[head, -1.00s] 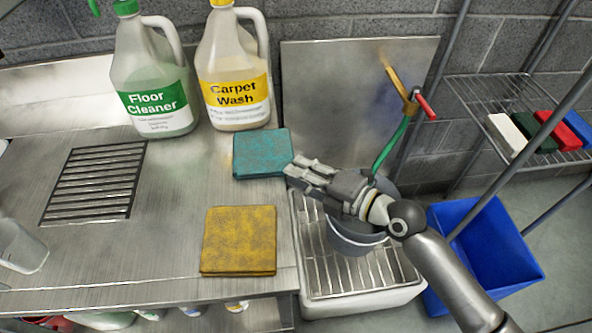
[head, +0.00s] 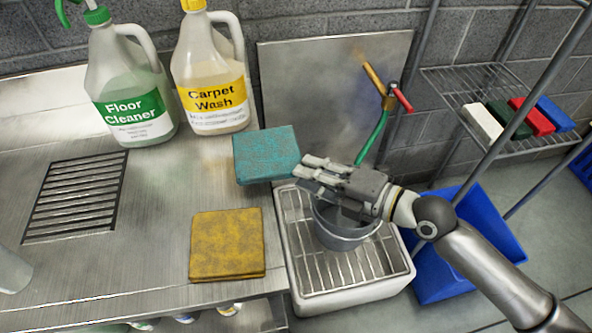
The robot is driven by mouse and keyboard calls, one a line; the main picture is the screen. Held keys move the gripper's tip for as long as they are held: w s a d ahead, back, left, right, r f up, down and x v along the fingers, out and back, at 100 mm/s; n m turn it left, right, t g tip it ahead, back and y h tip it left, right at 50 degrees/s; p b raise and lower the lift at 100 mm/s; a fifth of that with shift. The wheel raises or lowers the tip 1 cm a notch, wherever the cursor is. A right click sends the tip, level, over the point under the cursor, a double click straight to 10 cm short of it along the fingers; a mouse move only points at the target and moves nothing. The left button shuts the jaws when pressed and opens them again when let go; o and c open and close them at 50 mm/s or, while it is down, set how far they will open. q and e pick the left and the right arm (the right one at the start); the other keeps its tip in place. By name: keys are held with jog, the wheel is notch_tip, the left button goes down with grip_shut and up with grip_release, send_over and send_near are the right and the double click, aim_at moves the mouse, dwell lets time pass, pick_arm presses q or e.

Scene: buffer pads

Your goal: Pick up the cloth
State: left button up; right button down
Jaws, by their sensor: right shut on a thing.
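A teal folded cloth (head: 266,153) is at the edge of the metal counter, beside the sink, and looks raised a little above the counter top. My right gripper (head: 300,172) is shut on its right edge, with the arm coming in from the right. A yellow folded cloth (head: 228,246) lies flat on the counter, nearer to me. My left gripper is not in view.
A white sink with a grate (head: 345,270) and a grey bucket (head: 347,232) lie below my right gripper. Floor Cleaner (head: 135,98) and Carpet Wash (head: 212,85) jugs stand at the back. A blue bin (head: 455,262) is on the floor at right. The counter's middle is clear.

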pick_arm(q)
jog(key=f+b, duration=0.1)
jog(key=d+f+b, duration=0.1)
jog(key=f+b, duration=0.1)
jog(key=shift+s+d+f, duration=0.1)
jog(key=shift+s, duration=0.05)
pick_arm(e)
jog(key=r+v, duration=0.1)
jog(key=v, duration=0.7)
jog(key=shift+a+r, duration=0.15)
